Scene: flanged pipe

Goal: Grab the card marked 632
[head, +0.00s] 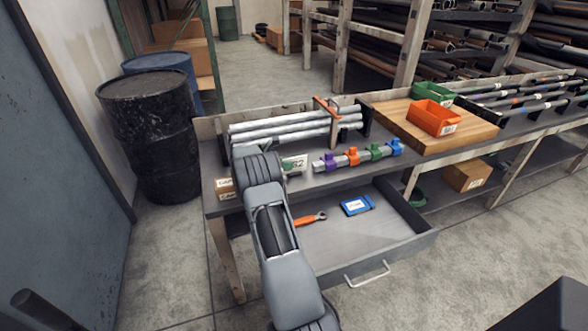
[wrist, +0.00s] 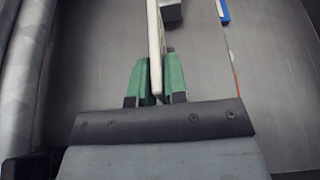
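A white card (wrist: 155,35) shows edge-on in the wrist view, upright between the two green fingers of my gripper (wrist: 157,80). Both fingers lie close against its sides, with no clear gap. In the head view the card (head: 298,161) stands near the bench's front edge, left of the colored clamps. Only the end of its number, which looks like "32", is readable; a green finger covers the rest. My gripper (head: 286,167) is at the card's left part there, mostly hidden behind my arm.
An open drawer (head: 345,245) below holds an orange-handled wrench (head: 310,219) and a blue labelled box (head: 357,205). A bar with several colored clamps (head: 352,156) lies right of the card. Grey pipes (head: 285,127) rest behind. Small labelled boxes (head: 226,188) stand at left.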

